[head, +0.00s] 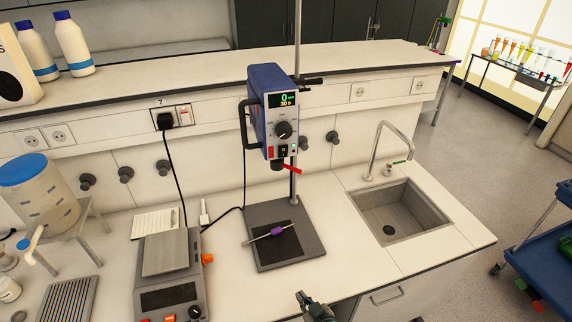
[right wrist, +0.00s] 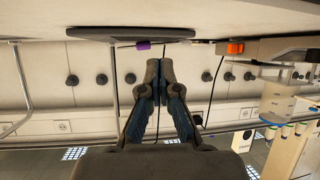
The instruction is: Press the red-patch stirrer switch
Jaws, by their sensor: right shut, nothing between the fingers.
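The overhead stirrer (head: 259,105) is a blue unit with a grey front, clamped on a vertical rod above a dark base plate (head: 305,247). Its display is lit, with 0 on top and 30 below. Under the black knob (head: 284,130) is a lower panel with a red patch (head: 270,153) at left, a small dark switch (head: 283,149) in the middle and a green mark at right. My right gripper (head: 313,300) is at the bottom edge of the head view, in front of the base plate and well below the stirrer. The right wrist view shows its fingers (right wrist: 159,77) together and empty. My left gripper is out of view.
A purple-sleeved rod (head: 277,231) lies on the base plate. A red lever (head: 292,169) sticks out below the stirrer. A black plug (head: 165,121) is in a wall socket. The front counter beside the gripper is clear.

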